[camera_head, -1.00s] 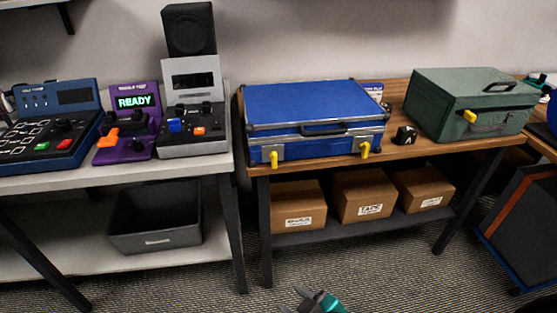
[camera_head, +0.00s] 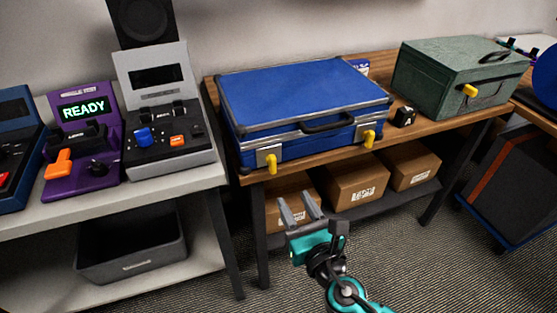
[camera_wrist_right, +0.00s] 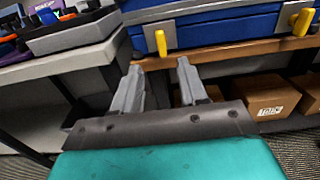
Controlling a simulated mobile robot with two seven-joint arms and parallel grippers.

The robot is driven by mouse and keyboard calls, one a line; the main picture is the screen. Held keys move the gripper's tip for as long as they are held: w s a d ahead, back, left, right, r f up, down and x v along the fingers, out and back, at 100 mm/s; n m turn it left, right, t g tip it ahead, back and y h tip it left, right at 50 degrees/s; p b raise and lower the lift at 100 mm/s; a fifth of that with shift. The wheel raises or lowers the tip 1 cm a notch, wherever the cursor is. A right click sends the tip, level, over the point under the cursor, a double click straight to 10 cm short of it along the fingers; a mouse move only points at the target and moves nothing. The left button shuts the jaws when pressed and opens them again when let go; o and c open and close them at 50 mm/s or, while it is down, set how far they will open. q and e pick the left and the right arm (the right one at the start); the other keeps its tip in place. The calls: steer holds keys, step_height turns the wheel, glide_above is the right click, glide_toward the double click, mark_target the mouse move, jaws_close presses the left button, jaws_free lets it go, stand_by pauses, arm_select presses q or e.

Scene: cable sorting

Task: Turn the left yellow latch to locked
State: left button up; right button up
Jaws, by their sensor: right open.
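A blue case (camera_head: 300,95) with metal edges lies shut on the wooden table. Its left yellow latch (camera_head: 271,163) hangs downward on the front face, and its right yellow latch (camera_head: 369,138) sits further right, slightly tilted. My right gripper (camera_head: 299,207) is open and empty, below and in front of the case, apart from both latches. In the right wrist view the left latch (camera_wrist_right: 161,43) shows upright just beyond and above the open fingers (camera_wrist_right: 158,80), and the right latch (camera_wrist_right: 302,22) is at the right edge. My left gripper is not in view.
The wooden table edge (camera_head: 330,161) runs under the case. Cardboard boxes (camera_head: 357,183) stand on the shelf below. A green box (camera_head: 455,75) and a small black block (camera_head: 404,116) are to the right. Control devices (camera_head: 168,125) stand on the grey table at left.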

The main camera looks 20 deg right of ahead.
mark_target(274, 164)
steer(key=w, duration=1.2)
steer(key=shift+w+a+p, duration=0.2)
steer(key=shift+w+p, duration=0.1)
steer(key=shift+p, duration=0.05)
jaws_close()
